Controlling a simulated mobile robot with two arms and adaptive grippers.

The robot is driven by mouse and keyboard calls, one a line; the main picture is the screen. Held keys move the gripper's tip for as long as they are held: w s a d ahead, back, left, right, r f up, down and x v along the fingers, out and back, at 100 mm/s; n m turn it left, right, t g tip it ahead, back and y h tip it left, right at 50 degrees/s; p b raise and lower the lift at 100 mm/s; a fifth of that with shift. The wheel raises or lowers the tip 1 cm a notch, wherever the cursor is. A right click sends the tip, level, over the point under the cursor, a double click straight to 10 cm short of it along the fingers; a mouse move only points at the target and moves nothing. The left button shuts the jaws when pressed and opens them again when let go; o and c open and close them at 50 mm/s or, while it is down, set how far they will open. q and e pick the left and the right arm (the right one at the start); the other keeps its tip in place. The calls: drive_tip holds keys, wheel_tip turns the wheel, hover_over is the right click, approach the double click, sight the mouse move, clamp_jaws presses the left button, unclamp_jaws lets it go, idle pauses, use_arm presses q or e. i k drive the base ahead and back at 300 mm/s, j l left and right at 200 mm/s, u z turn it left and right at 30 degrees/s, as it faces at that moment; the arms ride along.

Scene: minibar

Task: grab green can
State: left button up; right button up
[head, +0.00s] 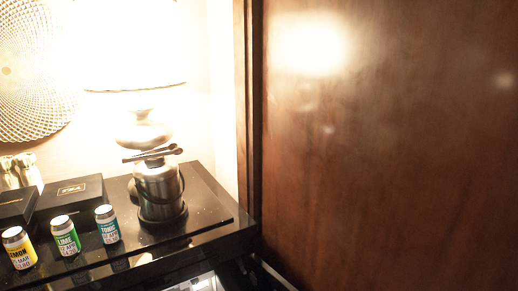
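The green can (66,236), with a silver top and a label that reads LIME, stands upright on the black counter at the lower left. A yellow can (19,248) stands to its left and a teal can (107,224) to its right, with small gaps between them. Neither of my grippers shows in the head view.
A black tea box (70,194) sits behind the cans, with another dark box (17,205) at the left edge. A metal ice bucket with tongs (159,190) stands right of the teal can. A lamp (138,45) glows behind. A brown wooden panel (390,150) fills the right side.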

sight(63, 229)
drive_tip(key=u, duration=1.4)
